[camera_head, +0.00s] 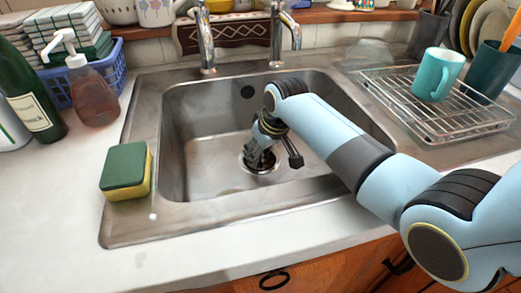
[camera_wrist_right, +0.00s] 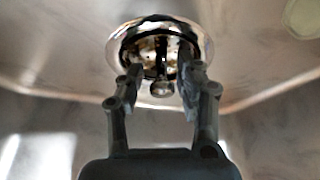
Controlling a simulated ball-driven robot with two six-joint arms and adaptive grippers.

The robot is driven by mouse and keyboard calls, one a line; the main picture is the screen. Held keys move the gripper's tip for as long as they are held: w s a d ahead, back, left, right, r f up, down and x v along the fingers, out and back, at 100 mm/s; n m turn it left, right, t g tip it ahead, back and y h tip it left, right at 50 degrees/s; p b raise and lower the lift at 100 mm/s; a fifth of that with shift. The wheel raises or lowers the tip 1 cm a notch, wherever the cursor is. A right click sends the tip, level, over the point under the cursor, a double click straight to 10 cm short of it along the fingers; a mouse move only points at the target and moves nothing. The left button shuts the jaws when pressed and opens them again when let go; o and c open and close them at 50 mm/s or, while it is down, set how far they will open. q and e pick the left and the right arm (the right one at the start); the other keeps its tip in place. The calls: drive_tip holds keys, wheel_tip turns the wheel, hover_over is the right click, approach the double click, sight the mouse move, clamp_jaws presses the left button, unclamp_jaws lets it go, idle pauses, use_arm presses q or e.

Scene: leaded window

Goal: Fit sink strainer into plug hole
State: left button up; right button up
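The plug hole (camera_head: 262,168) is a round metal-rimmed opening in the floor of the steel sink. In the right wrist view its shiny ring (camera_wrist_right: 203,42) surrounds a dark, perforated strainer (camera_wrist_right: 145,57) with a central post and small round knob. The strainer appears to lie inside the ring; whether it sits fully flat I cannot tell. My right gripper (camera_wrist_right: 160,72) points down at the plug hole, its fingers on either side of the knob with gaps showing. In the head view my right gripper (camera_head: 258,155) partly hides the hole. My left gripper is not in view.
The sink (camera_head: 205,178) walls surround my right gripper. Two taps (camera_head: 278,40) stand behind it. A green and yellow sponge (camera_head: 125,170) and soap bottle (camera_head: 92,95) are at the left. A wire rack (camera_head: 440,122) with a teal mug (camera_head: 437,75) is at the right.

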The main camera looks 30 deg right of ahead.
drive_tip(key=p+v, duration=0.2)
drive_tip(key=v, duration=1)
drive_tip(key=shift+p, duration=0.35)
drive_tip(key=shift+r, duration=0.15)
